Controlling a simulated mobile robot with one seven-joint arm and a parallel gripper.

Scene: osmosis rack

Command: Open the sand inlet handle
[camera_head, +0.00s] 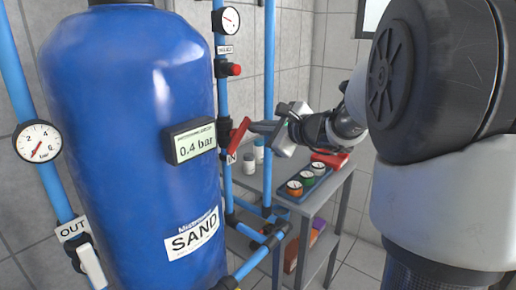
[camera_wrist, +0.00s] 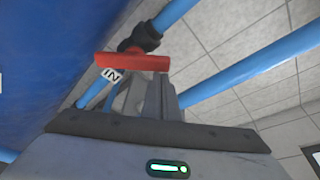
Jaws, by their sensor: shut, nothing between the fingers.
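The sand inlet handle (camera_head: 238,135) is a red lever on the blue vertical pipe just right of the blue SAND tank (camera_head: 130,110). It slants across the pipe, above a white IN label (camera_head: 231,158). In the wrist view the red handle (camera_wrist: 132,62) lies crosswise over the pipe and its dark valve body (camera_wrist: 140,38), with the IN label (camera_wrist: 111,75) below it. My gripper (camera_head: 256,127) is shut and empty, coming from the right with its fingertips close to the handle. In the wrist view the fingers (camera_wrist: 148,88) end just under the handle; I cannot tell whether they touch it.
A grey display (camera_head: 190,142) reading 0.4 bar sits on the tank beside the handle. Another blue pipe (camera_head: 269,90) runs upright behind my gripper. A grey table (camera_head: 335,185) with small jars and a red object stands below my arm. A gauge (camera_head: 228,20) is above.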

